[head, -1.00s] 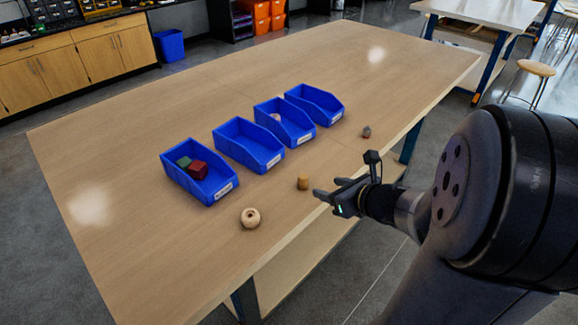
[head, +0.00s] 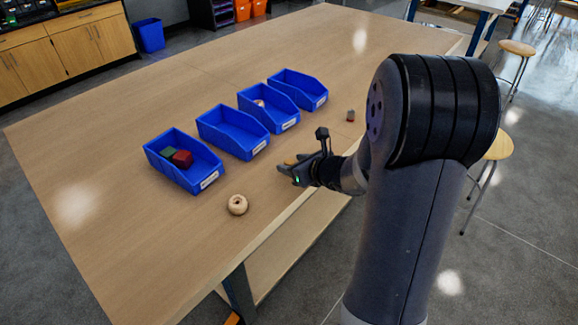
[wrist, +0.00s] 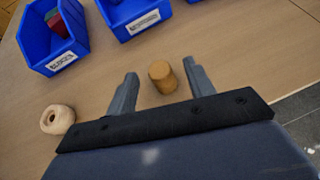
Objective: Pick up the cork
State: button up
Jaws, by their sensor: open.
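The cork (wrist: 163,78) is a short tan cylinder standing upright on the table. In the wrist view it sits between the two fingers of my gripper (wrist: 161,88), with a gap on each side. My gripper is open and empty. In the head view my gripper (head: 284,168) is low over the table near its front edge. It hides most of the cork there, and only a bit of the cork's top (head: 290,162) shows.
A beige ring-shaped spool (head: 237,204) lies left of my gripper. Several blue bins stand behind in a row; the leftmost bin (head: 160,165) holds a red and a green block. A small grey-red object (head: 350,115) stands to the right. The table's far side is clear.

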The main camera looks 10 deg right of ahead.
jog(key=c, duration=1.1)
